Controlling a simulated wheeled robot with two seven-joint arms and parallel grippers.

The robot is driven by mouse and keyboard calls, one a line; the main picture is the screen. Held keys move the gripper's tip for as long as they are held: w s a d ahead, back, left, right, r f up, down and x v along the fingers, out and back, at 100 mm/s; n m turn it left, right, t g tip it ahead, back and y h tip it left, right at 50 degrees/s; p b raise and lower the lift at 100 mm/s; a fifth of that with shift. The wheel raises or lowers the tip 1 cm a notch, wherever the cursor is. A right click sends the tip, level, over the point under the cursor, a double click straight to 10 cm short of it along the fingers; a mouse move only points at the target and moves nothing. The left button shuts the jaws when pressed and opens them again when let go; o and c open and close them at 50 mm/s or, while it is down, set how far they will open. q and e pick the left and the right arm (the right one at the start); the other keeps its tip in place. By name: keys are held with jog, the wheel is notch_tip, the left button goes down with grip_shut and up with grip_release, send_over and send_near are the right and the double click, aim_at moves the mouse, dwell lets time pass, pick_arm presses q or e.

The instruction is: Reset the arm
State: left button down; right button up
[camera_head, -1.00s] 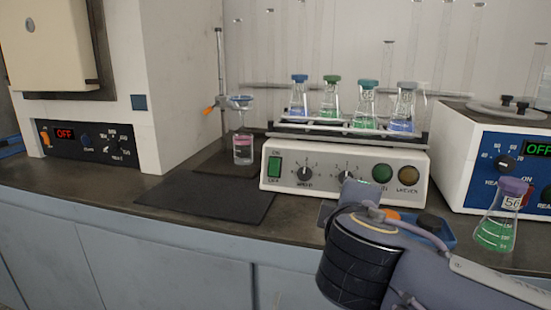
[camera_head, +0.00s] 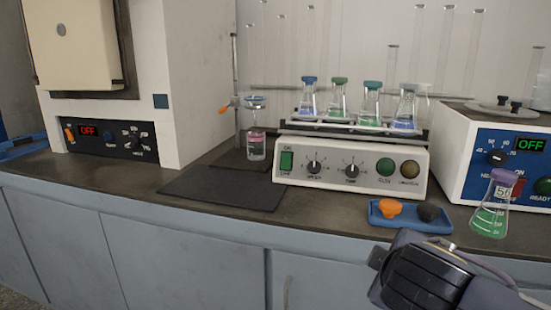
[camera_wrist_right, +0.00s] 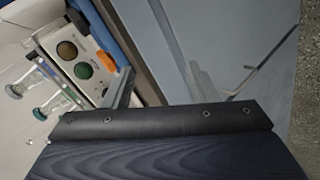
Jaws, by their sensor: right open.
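My right arm is at the lower right of the head view, its gripper (camera_head: 380,258) in front of the counter edge, below the blue tray. In the right wrist view the jaws (camera_wrist_right: 188,82) are apart with nothing between them. My left gripper is not in view.
A blue tray (camera_head: 408,224) holds an orange and a black stopper. A purple-capped flask (camera_head: 490,215) with green liquid stands by the heater (camera_head: 520,155) at right. A dark mat (camera_head: 225,190) lies left of the shaker. A clamp stand (camera_head: 236,95) holds glassware. Cabinets (camera_head: 180,260) run below.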

jog(key=s+d+f+m+g+y, duration=0.2)
jog(key=s+d+f+m+g, duration=0.25)
jog(key=s+f, duration=0.6)
jog(key=s+a+f+m+y, duration=0.3)
jog(key=s+f+m+y, duration=0.2)
jog(key=s+f+m, duration=0.25)
notch_tip(320, 180, up, 36)
jog(key=w+p, duration=0.1)
jog(key=p, duration=3.4)
jog(key=shift+f, duration=0.2)
jog(key=shift+g, duration=0.25)
